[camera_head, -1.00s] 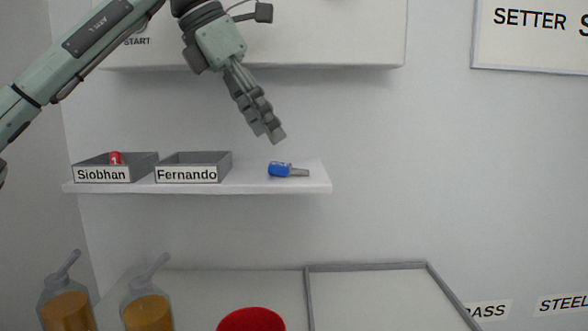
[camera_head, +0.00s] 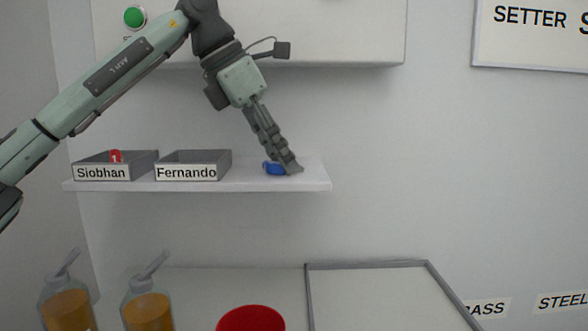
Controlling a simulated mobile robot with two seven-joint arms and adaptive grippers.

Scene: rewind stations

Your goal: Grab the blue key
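The blue key (camera_head: 272,168) lies on the right part of the white shelf (camera_head: 245,187), to the right of the Fernando tray. My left gripper (camera_head: 294,170) reaches down from the upper left, and its fingertips are at the key. They cover the key's metal end, and part of the blue head shows to their left. The fingers are seen side-on and overlap, so I cannot tell whether they are open or shut, or whether they touch the key. My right gripper is not in view.
A grey tray labelled Siobhan (camera_head: 101,173) holds a red object marked 1 (camera_head: 116,157). A grey tray labelled Fernando (camera_head: 186,173) stands beside it, with nothing visible inside. A white box (camera_head: 340,35) with a green button (camera_head: 134,17) hangs above. Bottles (camera_head: 147,312) and a red round object (camera_head: 250,319) are below.

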